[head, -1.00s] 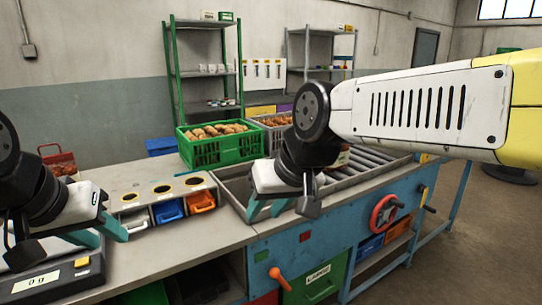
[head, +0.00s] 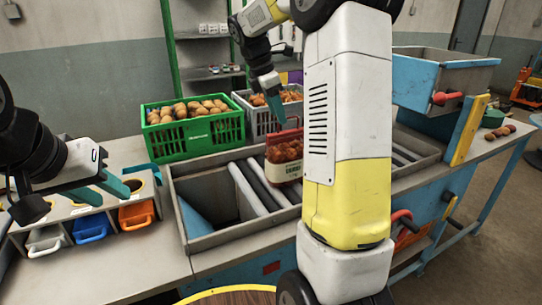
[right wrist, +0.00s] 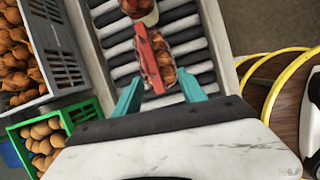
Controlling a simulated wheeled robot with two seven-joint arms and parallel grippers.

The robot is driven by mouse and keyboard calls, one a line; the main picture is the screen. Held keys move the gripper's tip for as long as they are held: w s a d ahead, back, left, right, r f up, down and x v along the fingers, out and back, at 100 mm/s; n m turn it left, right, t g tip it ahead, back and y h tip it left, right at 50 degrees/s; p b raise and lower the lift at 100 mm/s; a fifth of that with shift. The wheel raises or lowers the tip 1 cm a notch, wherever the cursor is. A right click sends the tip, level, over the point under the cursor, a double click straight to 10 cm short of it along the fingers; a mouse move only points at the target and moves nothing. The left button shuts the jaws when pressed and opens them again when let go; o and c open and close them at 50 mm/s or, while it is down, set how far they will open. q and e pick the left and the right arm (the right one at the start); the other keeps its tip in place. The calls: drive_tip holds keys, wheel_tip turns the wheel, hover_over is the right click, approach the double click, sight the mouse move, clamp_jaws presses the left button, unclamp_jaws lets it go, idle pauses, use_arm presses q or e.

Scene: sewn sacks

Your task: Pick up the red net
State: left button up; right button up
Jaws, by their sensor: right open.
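The red net (head: 285,152), a mesh bag of brown-orange produce with a red top and white label, stands upright on the grey rollers in the head view. In the right wrist view the net (right wrist: 165,62) lies just beyond and between the fingertips. My right gripper (head: 276,108) is above it in the head view. The right wrist view shows its teal fingers (right wrist: 161,88) spread and empty. My right arm hides what lies right of the net. My left gripper (head: 104,190) is at the left over the bench, with teal fingers apart and nothing between them.
A green crate (head: 197,142) of potatoes and a grey crate (head: 243,101) stand behind the roller tray (head: 228,238). Colored bins (head: 137,214) sit at the left. A blue-grey hopper (head: 450,78) rises at the right. Another pack (right wrist: 140,8) shows partly at the wrist view's top edge.

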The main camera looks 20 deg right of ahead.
sight(286, 132)
drive_tip(key=shift+w+d+f+n+h, duration=0.15)
drive_tip(key=shift+w+d+f+n, duration=0.15)
drive_tip(key=shift+w, duration=0.2)
drive_tip(key=shift+w+d+f+n+h, duration=0.15)
drive_tip(key=shift+w+d+f+n, duration=0.15)
drive_tip(key=shift+w, duration=0.2)
drive_tip(key=x, duration=0.7)
drive_tip(key=shift+d+f, duration=0.25)
drive_tip(key=shift+d, duration=0.05)
clamp_jaws()
drive_tip(key=shift+s, duration=0.1)
drive_tip(key=shift+s+a+f, duration=0.1)
drive_tip(key=shift+f, duration=0.1)
drive_tip(key=shift+r, duration=0.1)
